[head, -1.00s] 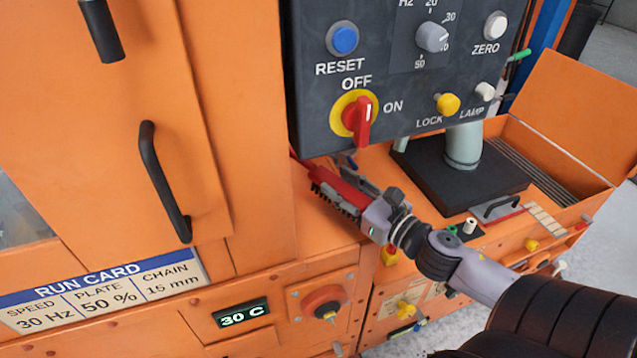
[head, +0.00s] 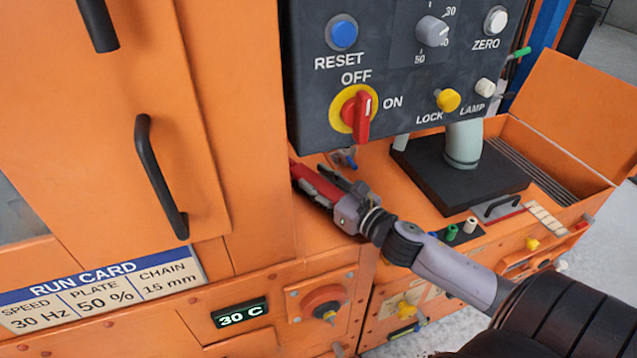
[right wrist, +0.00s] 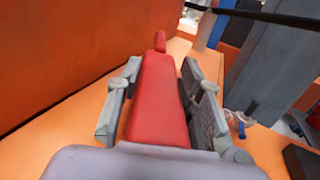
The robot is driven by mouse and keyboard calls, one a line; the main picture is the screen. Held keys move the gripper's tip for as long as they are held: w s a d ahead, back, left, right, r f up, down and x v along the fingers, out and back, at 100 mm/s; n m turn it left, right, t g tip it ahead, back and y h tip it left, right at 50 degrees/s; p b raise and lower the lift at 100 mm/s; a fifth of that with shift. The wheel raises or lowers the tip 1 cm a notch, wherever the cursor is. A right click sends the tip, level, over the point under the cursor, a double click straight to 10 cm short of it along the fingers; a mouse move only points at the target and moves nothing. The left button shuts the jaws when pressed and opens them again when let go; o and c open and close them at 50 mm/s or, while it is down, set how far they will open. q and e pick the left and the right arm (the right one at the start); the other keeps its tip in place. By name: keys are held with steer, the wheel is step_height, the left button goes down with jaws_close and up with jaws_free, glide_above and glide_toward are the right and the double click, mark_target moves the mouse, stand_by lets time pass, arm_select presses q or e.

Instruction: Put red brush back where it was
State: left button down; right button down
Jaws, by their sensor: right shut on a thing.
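The red brush (head: 312,180) is in my right gripper (head: 335,192), low over the orange ledge beside the orange cabinet wall. In the right wrist view the red brush (right wrist: 157,100) lies lengthwise between the two grey fingers of the right gripper (right wrist: 160,95), its narrow end pointing away along the wall. The bristles are hidden in both current views. I cannot tell whether the brush touches the ledge. My left gripper is not in view.
The dark control panel (head: 420,70) with its red switch (head: 362,117) hangs just above the gripper. A small blue-tipped item (head: 344,158) lies on the ledge (head: 335,245) behind it. A black base with a grey post (head: 463,145) stands to the right.

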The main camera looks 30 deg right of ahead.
steer(key=c, duration=1.1)
jaws_free()
steer(key=s, duration=0.4)
steer(key=s+d, duration=0.1)
steer(key=s, duration=0.3)
steer(key=s+d, duration=0.1)
steer(key=s, duration=0.3)
